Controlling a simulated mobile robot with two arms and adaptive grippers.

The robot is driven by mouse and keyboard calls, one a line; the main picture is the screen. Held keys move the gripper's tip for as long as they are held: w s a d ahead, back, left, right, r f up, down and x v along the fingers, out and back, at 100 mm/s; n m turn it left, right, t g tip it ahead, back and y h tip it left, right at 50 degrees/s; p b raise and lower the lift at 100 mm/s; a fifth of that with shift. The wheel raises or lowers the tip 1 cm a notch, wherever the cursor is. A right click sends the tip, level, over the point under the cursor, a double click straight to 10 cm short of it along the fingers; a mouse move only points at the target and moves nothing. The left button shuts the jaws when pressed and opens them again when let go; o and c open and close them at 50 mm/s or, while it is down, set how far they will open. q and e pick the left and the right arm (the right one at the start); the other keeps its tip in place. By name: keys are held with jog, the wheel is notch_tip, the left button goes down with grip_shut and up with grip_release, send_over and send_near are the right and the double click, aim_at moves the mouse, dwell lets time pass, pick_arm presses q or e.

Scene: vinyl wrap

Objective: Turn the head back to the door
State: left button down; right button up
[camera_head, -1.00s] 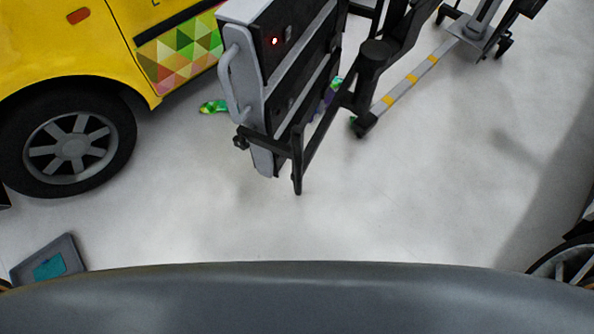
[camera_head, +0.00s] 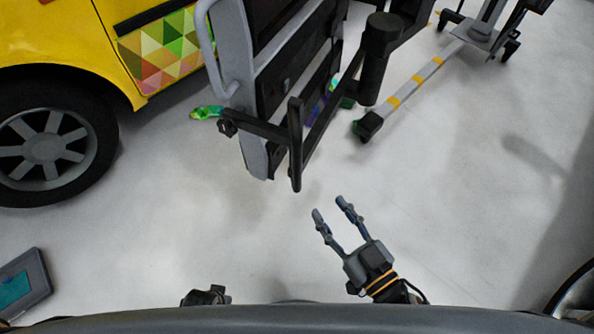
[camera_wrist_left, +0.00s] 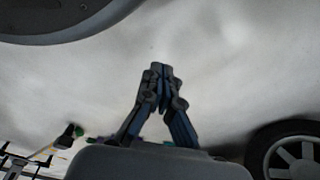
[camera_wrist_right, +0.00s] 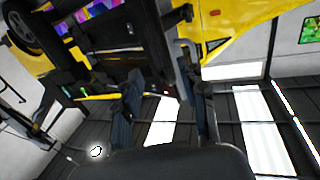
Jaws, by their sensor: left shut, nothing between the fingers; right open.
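The yellow vehicle's side (camera_head: 50,40), with a patch of coloured triangles (camera_head: 165,45), is at the upper left of the head view. A seam on it may be a door edge; I cannot tell which part is the door. Yellow bodywork (camera_wrist_right: 240,22) also shows at the top of the right wrist view. My right gripper (camera_head: 329,207) is open and empty over the bare floor; its fingers also show in the right wrist view (camera_wrist_right: 165,95). My left gripper (camera_wrist_left: 160,75) is shut and empty in the left wrist view. In the head view only a dark piece of that arm shows.
A grey and black wheeled rack with a handle (camera_head: 208,55) stands beside the vehicle, just beyond my right gripper. A stand with a striped leg (camera_head: 420,78) is behind it. A grey tray (camera_head: 38,270) lies lower left.

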aim_at(300, 167)
jog(key=x, duration=0.9)
jog(key=r+x, duration=0.1)
jog(key=x, duration=0.4)
jog(key=shift+s+p, duration=0.1)
jog(key=shift+p, duration=0.3)
pick_arm(q)
jog(key=shift+s+a+f, duration=0.1)
jog(key=shift+s+f, duration=0.65)
jog(key=shift+f, duration=0.15)
pick_arm(e)
grip_shut()
pick_arm(q)
jog(key=shift+w, duration=0.1)
